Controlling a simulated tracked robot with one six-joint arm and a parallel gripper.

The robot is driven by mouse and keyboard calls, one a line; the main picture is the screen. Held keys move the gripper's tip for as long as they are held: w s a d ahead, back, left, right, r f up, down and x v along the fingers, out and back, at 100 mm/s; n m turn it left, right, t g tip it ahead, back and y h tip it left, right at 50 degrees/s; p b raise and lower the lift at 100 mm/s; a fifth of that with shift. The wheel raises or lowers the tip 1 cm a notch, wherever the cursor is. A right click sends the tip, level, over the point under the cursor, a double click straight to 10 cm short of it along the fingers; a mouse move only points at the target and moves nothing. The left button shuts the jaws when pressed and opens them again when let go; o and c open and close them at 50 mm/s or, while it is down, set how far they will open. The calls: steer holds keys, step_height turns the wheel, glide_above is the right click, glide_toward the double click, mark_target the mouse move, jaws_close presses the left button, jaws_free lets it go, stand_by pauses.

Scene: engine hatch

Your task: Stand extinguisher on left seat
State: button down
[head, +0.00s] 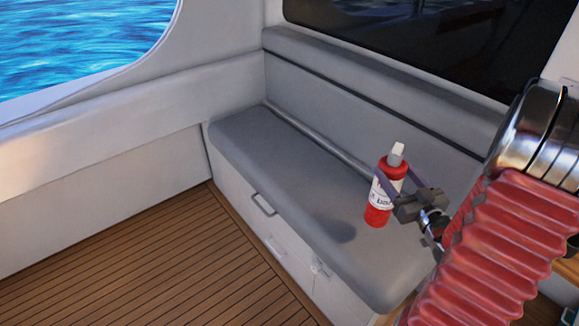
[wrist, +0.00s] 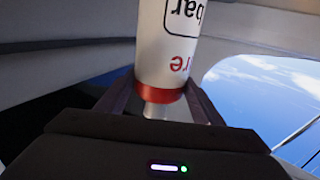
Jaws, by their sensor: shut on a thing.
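The extinguisher (head: 379,205) is a small red bottle with a white label and a pale cap. It is upright in the head view, over the grey seat (head: 250,140). A dark shadow lies on the seat to its left, and it appears to be a little above the cushion. My gripper (head: 397,177) is shut on its upper part, from the right. In the wrist view the extinguisher (wrist: 168,55) sits between the fingers (wrist: 163,98), with its label upside down and its cap toward me; its base is out of frame.
The seat has a backrest (head: 340,100) behind it and drawers with a handle (head: 263,205) in its front. The seat top left of the extinguisher is clear. The wooden floor (head: 170,270) is bare. A window (head: 70,45) shows water.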

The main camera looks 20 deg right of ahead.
mark_target(389, 204)
steer(key=shift+w+a+r, duration=0.15)
steer(key=shift+w+a, duration=0.05)
steer(key=shift+w, duration=0.3)
steer(key=shift+w+a, duration=0.1)
steer(key=shift+w, duration=0.05)
steer(key=shift+f, duration=2.95)
steer(key=shift+f, duration=2.1)
steer(key=c, duration=0.5)
jaws_free()
steer(key=shift+f, duration=0.15)
steer(key=shift+c, duration=0.2)
